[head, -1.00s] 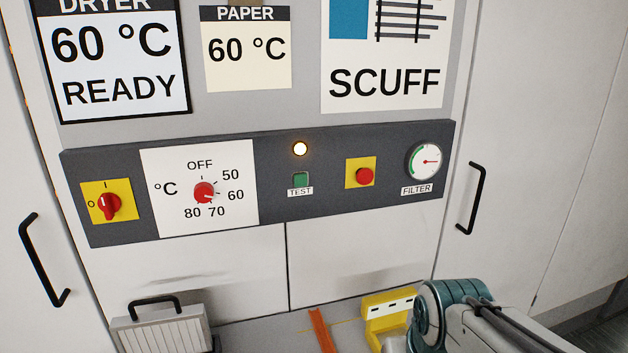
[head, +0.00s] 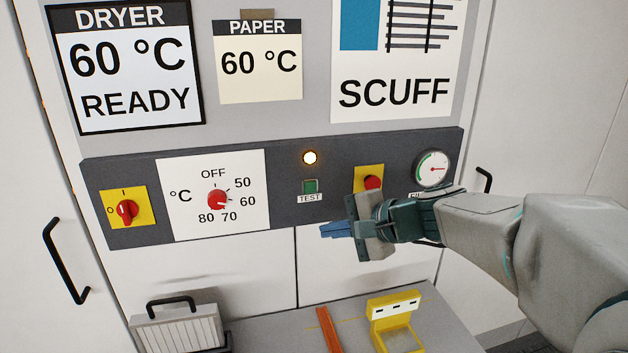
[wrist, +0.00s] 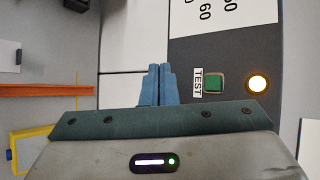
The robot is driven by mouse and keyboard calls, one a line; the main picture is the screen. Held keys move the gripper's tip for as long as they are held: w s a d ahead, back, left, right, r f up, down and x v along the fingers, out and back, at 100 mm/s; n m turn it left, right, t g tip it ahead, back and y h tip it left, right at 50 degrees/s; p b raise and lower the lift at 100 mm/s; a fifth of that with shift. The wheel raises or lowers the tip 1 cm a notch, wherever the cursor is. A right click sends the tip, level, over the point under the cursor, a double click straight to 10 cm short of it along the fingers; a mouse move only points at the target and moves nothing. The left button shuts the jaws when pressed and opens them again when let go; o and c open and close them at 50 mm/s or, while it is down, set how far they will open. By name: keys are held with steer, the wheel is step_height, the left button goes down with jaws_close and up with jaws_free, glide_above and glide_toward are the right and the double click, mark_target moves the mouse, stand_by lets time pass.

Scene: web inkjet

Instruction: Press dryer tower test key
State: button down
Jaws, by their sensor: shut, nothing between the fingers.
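The green test key (head: 310,187) sits on the dark control panel (head: 285,211), above a white TEST label and below a lit amber lamp (head: 310,158). In the wrist view the green key (wrist: 214,83) shows to the right of the fingertips, beside its label, with the glowing lamp (wrist: 257,83) further right. My gripper (head: 325,230) is shut and empty, with its blue fingers together. In the head view it lies below and to the right of the key, near the panel's lower edge. Its fingers (wrist: 158,70) do not overlap the key in the wrist view.
A red button on a yellow plate (head: 369,178) is partly behind my gripper. A gauge (head: 433,168), a temperature dial (head: 217,200) and a red rotary switch (head: 127,210) share the panel. Below are a filter (head: 175,328), an orange bar (head: 328,328) and a yellow holder (head: 396,308).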

mark_target(310, 188)
steer(key=shift+w+a+r+m+t+y, duration=0.1)
steer(key=shift+w+r+m+t+y, duration=0.3)
steer(key=shift+w+r, duration=0.45)
steer(key=shift+w, duration=0.1)
steer(key=w+a+p, duration=0.2)
steer(key=w, duration=0.6)
steer(key=shift+a+p, duration=0.2)
steer(key=shift+p, duration=0.15)
steer(key=shift+w, duration=0.2)
stand_by(1.2)
steer(key=shift+w+a, duration=0.1)
steer(key=shift+w, duration=0.2)
